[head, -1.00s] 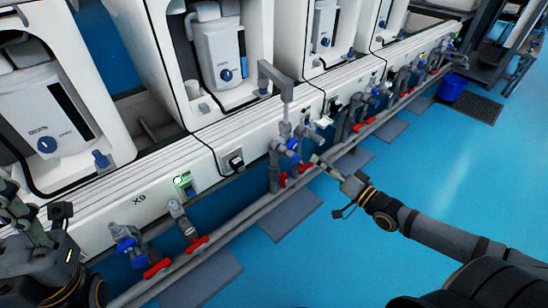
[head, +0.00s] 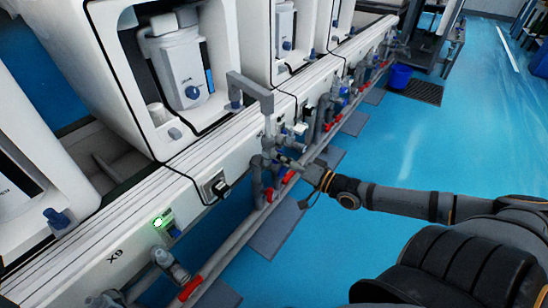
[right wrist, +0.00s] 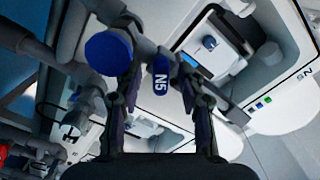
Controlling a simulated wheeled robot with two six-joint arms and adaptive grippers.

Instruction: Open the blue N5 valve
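The blue N5 valve handle (right wrist: 161,75) shows in the right wrist view, with its white "N5" label facing the camera. My right gripper (right wrist: 161,95) has its two fingers apart, one on each side of the handle, with visible gaps between. I cannot tell how deep the handle sits between the fingertips. In the head view my right gripper (head: 298,166) is at the grey pipe cluster (head: 268,150) below the tall grey spout, and it largely hides the blue handle. My left gripper is out of view.
A round blue knob (right wrist: 108,53) sits beside the left finger in the right wrist view. Red handles (head: 288,177) and a long grey pipe run low along the white bench (head: 120,225). A blue bucket (head: 400,76) stands far back. The blue floor at right is open.

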